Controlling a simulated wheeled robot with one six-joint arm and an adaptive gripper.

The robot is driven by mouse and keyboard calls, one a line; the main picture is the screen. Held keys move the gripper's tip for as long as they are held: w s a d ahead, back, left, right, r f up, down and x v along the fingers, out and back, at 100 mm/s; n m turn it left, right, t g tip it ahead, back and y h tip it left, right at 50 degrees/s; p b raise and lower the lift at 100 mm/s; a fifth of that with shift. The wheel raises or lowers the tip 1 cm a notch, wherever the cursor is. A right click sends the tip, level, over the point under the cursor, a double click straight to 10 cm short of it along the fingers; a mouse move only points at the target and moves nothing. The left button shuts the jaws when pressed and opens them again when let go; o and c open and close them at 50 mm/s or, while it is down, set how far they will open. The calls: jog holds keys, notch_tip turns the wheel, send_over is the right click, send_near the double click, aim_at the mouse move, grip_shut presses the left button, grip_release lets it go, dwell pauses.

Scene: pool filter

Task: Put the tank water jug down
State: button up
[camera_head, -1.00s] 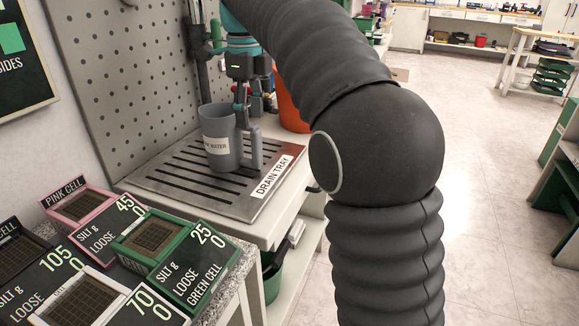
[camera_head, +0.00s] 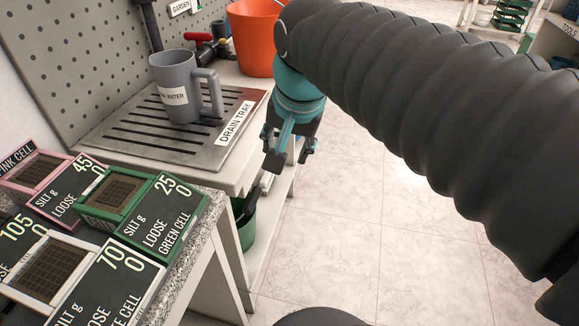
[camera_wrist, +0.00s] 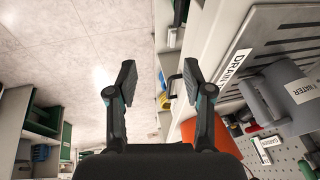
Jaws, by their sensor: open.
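The tank water jug (camera_head: 174,88) is a grey jug with a white label partly reading "WATER". It stands upright on the slotted metal drain tray (camera_head: 217,146), its handle to the right. The jug also shows at the right of the wrist view (camera_wrist: 284,97). My gripper (camera_head: 290,160) hangs to the right of the tray's edge, apart from the jug. In the wrist view its two fingers (camera_wrist: 158,85) are spread with nothing between them.
An orange bucket (camera_head: 254,38) and a red-handled valve (camera_head: 199,38) stand behind the tray. Pink, green and white framed cells, among them the green cell (camera_head: 115,194), lie on the near counter with silt signs. A green bin (camera_head: 243,222) sits below. Open floor lies to the right.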

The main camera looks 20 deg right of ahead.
jog(key=s+d+f+n+t, duration=0.1)
jog(key=s+f+n, duration=0.5)
jog(key=s+f, duration=0.1)
jog(key=shift+d+f, duration=0.4)
jog(key=shift+f, duration=0.15)
